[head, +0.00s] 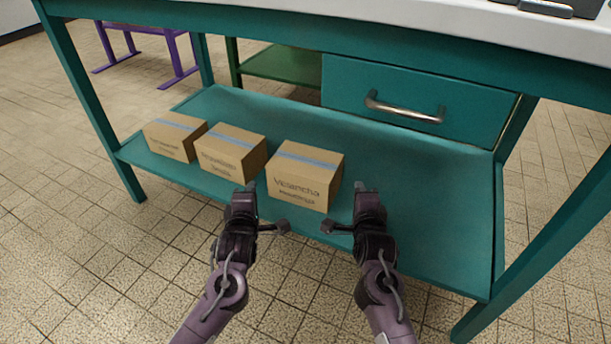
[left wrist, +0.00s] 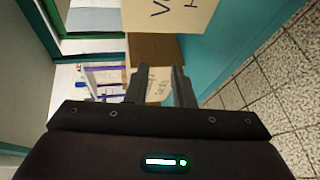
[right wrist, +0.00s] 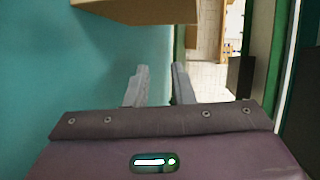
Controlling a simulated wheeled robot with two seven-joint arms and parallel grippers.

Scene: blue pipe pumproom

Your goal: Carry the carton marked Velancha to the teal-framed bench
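The carton marked Velancha (head: 305,180) is a brown box with a blue tape strip. It sits upright on the lower shelf (head: 420,215) of the teal-framed bench (head: 290,35), rightmost of three cartons. Its lettered side shows at the top of the left wrist view (left wrist: 170,14), and its lower part at the top of the right wrist view (right wrist: 150,10). My left gripper (head: 267,208) is open and empty near the carton's front left corner. My right gripper (head: 344,207) is open and empty near its front right corner. Neither visibly grips it.
Two similar cartons stand to its left, one in the middle (head: 231,152) and one at the far left (head: 175,137); their labels are hard to read. A teal drawer (head: 415,100) with a metal handle hangs above the shelf. The shelf's right part is bare. A purple frame (head: 145,50) stands behind.

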